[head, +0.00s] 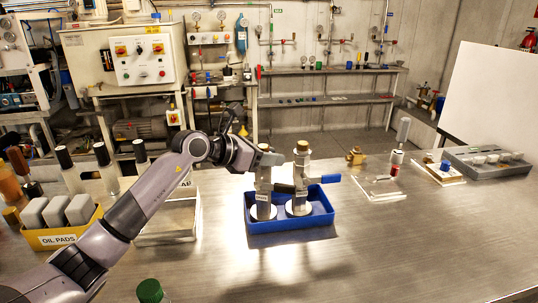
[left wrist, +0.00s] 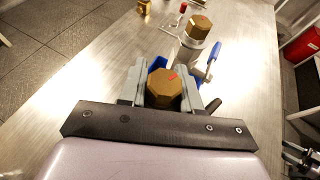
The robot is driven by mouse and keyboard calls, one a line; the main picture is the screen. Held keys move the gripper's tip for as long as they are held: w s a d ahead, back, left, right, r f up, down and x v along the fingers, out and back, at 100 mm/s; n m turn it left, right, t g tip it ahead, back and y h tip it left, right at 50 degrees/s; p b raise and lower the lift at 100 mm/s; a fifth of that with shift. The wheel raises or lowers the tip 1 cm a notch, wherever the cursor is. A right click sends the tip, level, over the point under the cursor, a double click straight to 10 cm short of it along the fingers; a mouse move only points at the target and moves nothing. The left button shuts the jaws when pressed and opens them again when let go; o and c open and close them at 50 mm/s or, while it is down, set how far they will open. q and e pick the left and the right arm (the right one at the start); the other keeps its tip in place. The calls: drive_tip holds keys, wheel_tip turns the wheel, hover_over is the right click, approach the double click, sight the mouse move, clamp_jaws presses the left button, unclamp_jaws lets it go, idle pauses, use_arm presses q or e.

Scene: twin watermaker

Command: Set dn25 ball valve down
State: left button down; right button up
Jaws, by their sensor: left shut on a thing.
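A ball valve with a dark lever (head: 264,190) and a brass hex top stands at the left in a blue tray (head: 290,226). My left gripper (head: 266,158) is shut on its upper end. In the left wrist view the valve's brass hex top (left wrist: 164,84) shows between the two fingers. A second valve (head: 301,170) with a brass hex top and a blue lever stands close to its right in the tray; it also shows in the left wrist view (left wrist: 198,30). Which valve is the DN25 one cannot be read. The gripper partly hides the held valve's top.
A yellow oil-pads box (head: 60,238) and bottles stand at the left. A shallow pale tray (head: 168,222) lies beneath my left arm. A brass fitting (head: 356,157), a clear plate (head: 379,189) and a grey tray (head: 488,167) are at the right. The front right bench is clear.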

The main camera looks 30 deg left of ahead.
use_arm(q)
drive_tip(key=shift+r, duration=0.25)
drive_tip(key=c, duration=1.1)
unclamp_jaws()
drive_tip(key=shift+f, duration=0.3)
drive_tip(key=shift+c, duration=0.2)
drive_tip(key=o, duration=0.4)
drive_tip(key=shift+c, duration=0.2)
drive_tip(key=shift+r, duration=0.1)
